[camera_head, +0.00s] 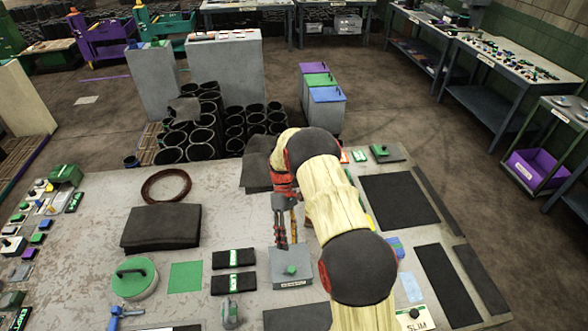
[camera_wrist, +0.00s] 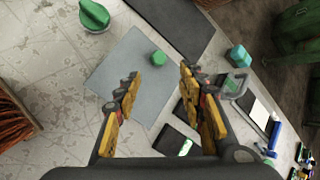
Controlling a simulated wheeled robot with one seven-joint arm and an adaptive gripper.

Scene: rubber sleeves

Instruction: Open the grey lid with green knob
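The grey lid (camera_head: 282,281) with its green knob (camera_head: 291,270) is in the head view near the table's front, lying flat and closed as far as I can see. In the wrist view the grey lid (camera_wrist: 120,65) shows as a square with the green knob (camera_wrist: 158,58) off toward its upper right side. My gripper (camera_head: 287,244) points down over the lid's far side, above the table. In the wrist view my gripper (camera_wrist: 160,80) has its two yellow-and-black fingers spread apart with nothing between them. The knob lies beyond the fingertips, apart from them.
Black boxes with green labels (camera_head: 233,259) lie left of the lid. A round green lidded pot (camera_head: 134,278) and dark rubber sheets (camera_head: 160,228) are further left. A black mat (camera_head: 398,201) lies to the right. A darker plate with a green knob (camera_head: 386,153) sits at the back.

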